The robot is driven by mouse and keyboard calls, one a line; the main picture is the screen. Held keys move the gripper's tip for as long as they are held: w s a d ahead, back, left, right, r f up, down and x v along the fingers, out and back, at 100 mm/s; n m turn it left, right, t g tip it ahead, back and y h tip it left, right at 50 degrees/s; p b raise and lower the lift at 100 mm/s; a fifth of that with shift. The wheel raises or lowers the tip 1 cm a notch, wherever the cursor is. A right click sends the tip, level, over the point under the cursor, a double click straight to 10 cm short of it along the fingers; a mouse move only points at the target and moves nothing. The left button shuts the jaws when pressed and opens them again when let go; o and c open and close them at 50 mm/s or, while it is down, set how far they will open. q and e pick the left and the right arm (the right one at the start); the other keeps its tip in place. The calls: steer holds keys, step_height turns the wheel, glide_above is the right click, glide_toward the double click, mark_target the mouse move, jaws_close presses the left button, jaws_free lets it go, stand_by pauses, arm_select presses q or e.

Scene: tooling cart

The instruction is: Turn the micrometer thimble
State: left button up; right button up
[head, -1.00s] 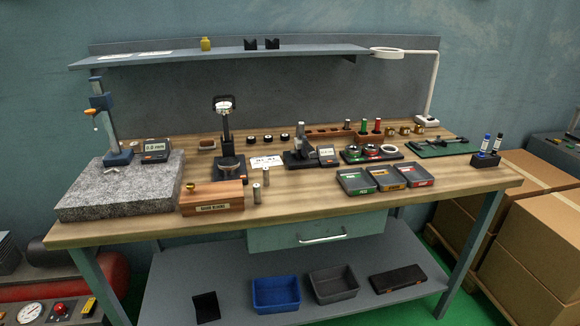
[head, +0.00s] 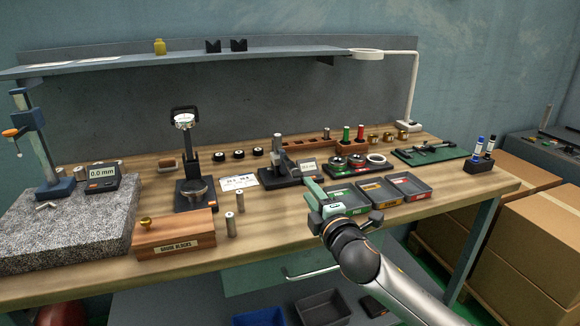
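A dark bench device with a grey upright part (head: 279,150) stands in the middle of the bench, with a small digital readout (head: 308,168) at its right. It looks like the micrometer, but its thimble is too small to make out. My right gripper (head: 314,190) is over the front of the bench, in front of and slightly right of this device, apart from it. It overlaps the green-labelled tray (head: 352,196) in the picture. It is seen from behind, so its finger opening is unclear. My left gripper is out of view.
Ring gauges (head: 357,161), more trays (head: 410,184) and a green mat (head: 415,154) lie to the right. A shelf (head: 270,55) runs above the back.

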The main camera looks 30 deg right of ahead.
mark_target(296, 173)
steer(key=x, duration=1.1)
steer(key=shift+w, duration=0.35)
steer(key=shift+c, duration=0.2)
jaws_close()
